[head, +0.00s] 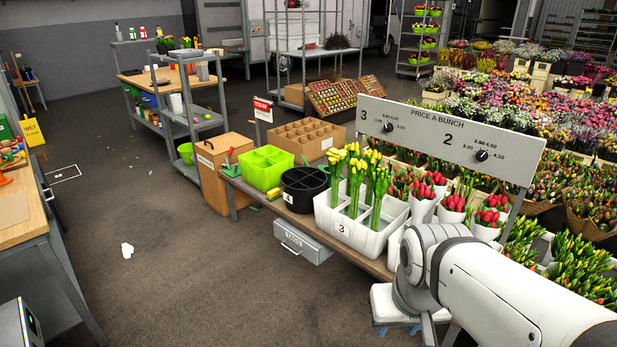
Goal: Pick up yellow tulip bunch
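Several yellow tulip bunches (354,170) stand upright in a white divided crate (346,233) marked 3 on the display bench. Their green stems rise well above the crate's rim, and the yellow heads are close together. The bunches overlap, so I cannot tell exactly where each one ends. My white arm reaches in from the lower right, with its grey joint in front of the bench's right part. I see no gripper fingers, so the gripper's place relative to the tulips cannot be told. The tulips stand left of and beyond my arm.
A black round bucket (304,187) and a green crate (266,168) stand left of the white crate. Red tulips in white wraps (453,209) stand to its right. A price board (450,137) stands behind. The dark floor (190,260) at front left is mostly clear.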

